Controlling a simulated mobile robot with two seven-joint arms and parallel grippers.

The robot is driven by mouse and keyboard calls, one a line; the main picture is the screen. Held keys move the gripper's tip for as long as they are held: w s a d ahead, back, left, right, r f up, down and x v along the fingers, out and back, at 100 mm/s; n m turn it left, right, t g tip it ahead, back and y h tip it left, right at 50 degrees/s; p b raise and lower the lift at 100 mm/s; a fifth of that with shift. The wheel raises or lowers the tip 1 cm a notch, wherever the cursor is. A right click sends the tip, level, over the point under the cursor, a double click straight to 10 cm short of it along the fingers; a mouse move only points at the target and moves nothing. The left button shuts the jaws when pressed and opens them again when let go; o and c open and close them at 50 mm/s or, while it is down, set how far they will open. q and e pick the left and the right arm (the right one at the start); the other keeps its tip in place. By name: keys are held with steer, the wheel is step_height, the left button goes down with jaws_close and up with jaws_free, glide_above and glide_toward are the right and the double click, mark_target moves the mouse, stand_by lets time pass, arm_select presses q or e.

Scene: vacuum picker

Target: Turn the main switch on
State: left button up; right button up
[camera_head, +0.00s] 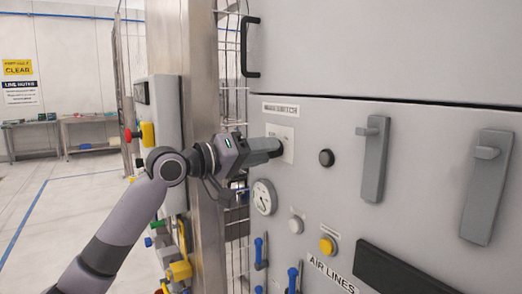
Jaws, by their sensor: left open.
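The main switch plate (287,132) is a pale square on the upper left of the grey cabinet front, under a white label (281,108) that seems to read "MAIN SWITCH". My left gripper (275,147) reaches in from the left, with its fingertips in front of the plate's lower part. Its jaws are open. The fingers hide the switch's handle, so I cannot tell its position or whether they touch it. My right gripper is not in view.
Right of the plate are a black round knob (326,158) and two grey latches (375,160) (487,188). Below are a gauge (264,197), a yellow button (327,245) and blue-handled valves (260,252). A metal post (203,240) stands left, behind my arm.

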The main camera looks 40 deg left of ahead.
arm_select(q)
jaws_close()
steer(key=shift+m, duration=0.3)
steer(key=shift+a+m+p, duration=0.15)
steer(key=shift+m+p, duration=2.15)
steer(key=shift+m, duration=6.3)
